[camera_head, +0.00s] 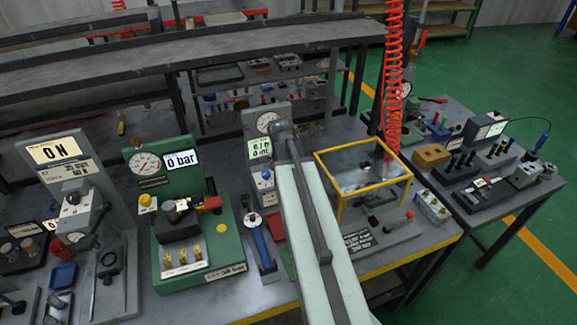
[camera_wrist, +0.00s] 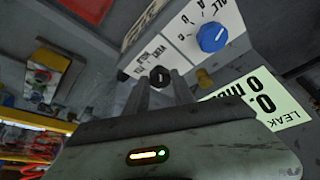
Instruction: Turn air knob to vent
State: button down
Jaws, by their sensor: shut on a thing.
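The air knob (camera_wrist: 160,76) is a small black knob on a white label plate in the wrist view. The lettering beside it is too small and turned to read surely. My gripper (camera_wrist: 163,84) has its two fingers on either side of this knob, shut on it. In the head view my pale arm reaches over the grey tester, and my gripper and the black knob cannot be made out there. A blue knob (camera_wrist: 212,38) with a marked dial sits on the same panel, apart from my fingers. The tester's leak display (camera_wrist: 262,103) reads near zero.
A brass fitting (camera_wrist: 205,78) is close to my right finger. In the head view, a green gauge stand (camera_head: 180,220) is left of the tester and a yellow-framed clear box (camera_head: 365,180) is right of it. A red coiled hose (camera_head: 393,80) hangs above the box.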

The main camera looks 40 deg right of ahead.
dwell(0.3)
jog(key=c, duration=1.1)
grip_release()
jog(key=shift+o, duration=0.2)
jog(key=p+v, duration=0.7)
jog(key=shift+a+r, duration=0.2)
jog(key=shift+r, duration=0.15)
jog(key=shift+s, duration=0.1)
